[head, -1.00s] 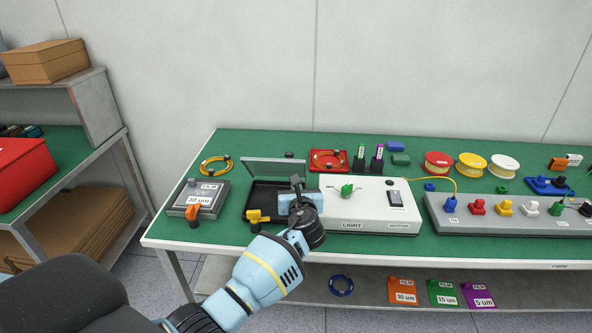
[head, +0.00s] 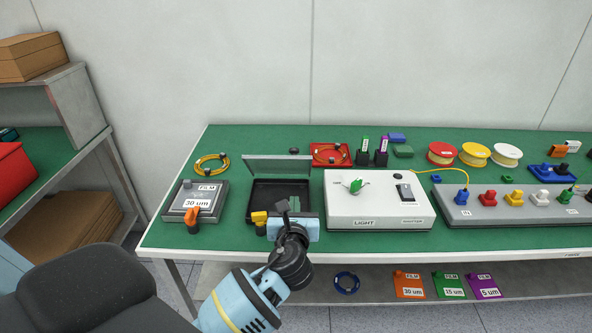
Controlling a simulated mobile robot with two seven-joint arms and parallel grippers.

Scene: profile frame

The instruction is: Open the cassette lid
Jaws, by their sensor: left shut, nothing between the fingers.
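The cassette (head: 262,192) is a shallow black box on the green bench, left of the white light box. Its grey lid (head: 277,164) stands raised along the back edge, so the dark inside shows. A yellow latch (head: 259,217) sits at its front left. My left gripper (head: 283,207) is at the front edge of the cassette, just right of the yellow latch. It is shut with nothing in it and hides part of the front edge. Whether it touches the cassette I cannot tell. My right gripper is not in view.
A grey film box (head: 212,190) with an orange latch stands left of the cassette. The white light box (head: 375,208) stands close on the right. A yellow cable coil (head: 211,158) and a red tray (head: 319,160) lie behind.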

